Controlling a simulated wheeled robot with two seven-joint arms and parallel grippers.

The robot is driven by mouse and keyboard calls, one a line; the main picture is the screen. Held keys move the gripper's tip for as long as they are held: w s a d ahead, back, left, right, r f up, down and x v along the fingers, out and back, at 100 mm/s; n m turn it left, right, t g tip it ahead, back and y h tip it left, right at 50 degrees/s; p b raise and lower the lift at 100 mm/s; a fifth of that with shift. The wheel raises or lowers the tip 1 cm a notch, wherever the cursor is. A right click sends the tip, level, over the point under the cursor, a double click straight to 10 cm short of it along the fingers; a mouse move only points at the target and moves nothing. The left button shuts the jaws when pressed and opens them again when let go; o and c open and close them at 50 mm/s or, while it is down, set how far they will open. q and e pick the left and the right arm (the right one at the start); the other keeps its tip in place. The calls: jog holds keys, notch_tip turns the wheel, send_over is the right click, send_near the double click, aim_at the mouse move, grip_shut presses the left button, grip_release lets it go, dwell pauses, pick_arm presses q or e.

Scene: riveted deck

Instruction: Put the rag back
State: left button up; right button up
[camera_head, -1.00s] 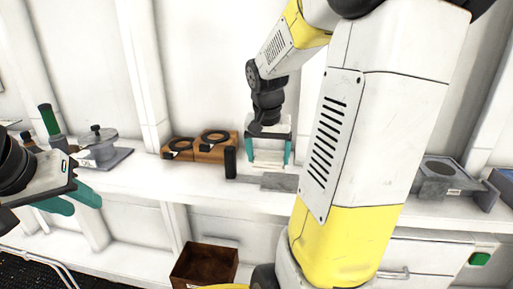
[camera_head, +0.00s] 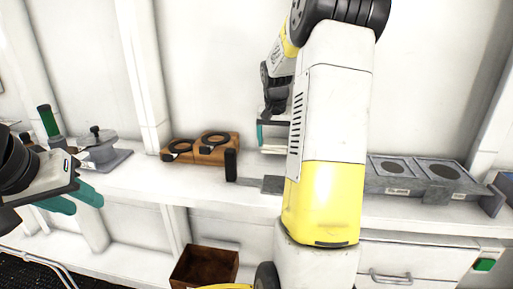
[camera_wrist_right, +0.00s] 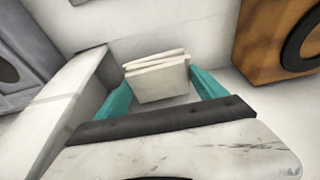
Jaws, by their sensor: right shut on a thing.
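The rag, a folded off-white cloth, shows in the right wrist view (camera_wrist_right: 157,80) between the two teal fingers of my right gripper (camera_wrist_right: 160,86), which is shut on it. In the head view my right gripper (camera_head: 275,133) is at the back of the counter, partly hidden behind my right arm. The rag's pale lower edge (camera_head: 272,150) shows beneath it; whether it touches the counter cannot be told. My left gripper (camera_head: 74,198) is at the left in front of the counter edge, its teal fingers apart and empty.
A wooden block with black rings (camera_head: 205,155) stands left of the rag, beside a black-ended grey bar (camera_head: 231,166). A grey fixture with round recesses (camera_head: 425,180) is at right. A grey device (camera_head: 100,150) stands at left. A brown open box (camera_head: 205,266) sits below.

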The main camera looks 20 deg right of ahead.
aim_at(275, 143)
jog(key=shift+f, duration=1.6)
jog(key=shift+f, duration=0.15)
jog(key=o, duration=1.3)
jog(key=shift+c, duration=0.2)
jog(key=v, duration=1.2)
jog(key=s+a+r+n+t+y, duration=0.1)
jog(key=s+a+n+t+y, duration=0.2)
jog(key=s+a, duration=1.7)
jog(key=s+n, duration=0.3)
jog(key=shift+n+y, duration=0.4)
